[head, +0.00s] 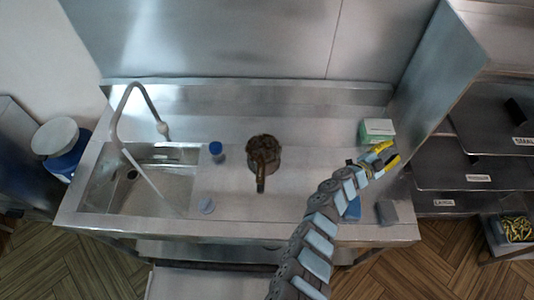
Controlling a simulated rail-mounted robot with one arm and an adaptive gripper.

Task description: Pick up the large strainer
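I cannot identify a large strainer for certain. A dark brown round object (262,150) with a handle pointing towards me sits in the middle of the steel counter (225,182). It is too small in view to tell whether it is a strainer. My gripper (391,154) is over the right end of the counter, right of the brown object and well apart from it. Its yellow-marked fingers are spread, with nothing visible between them.
A sink (150,185) with a tall faucet (118,115) is at the left. A blue-capped container (216,150) stands beside it. A green-and-white box (376,130) is near my gripper. A rack (465,166) with labelled shelves stands at the right. The counter's middle is mostly clear.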

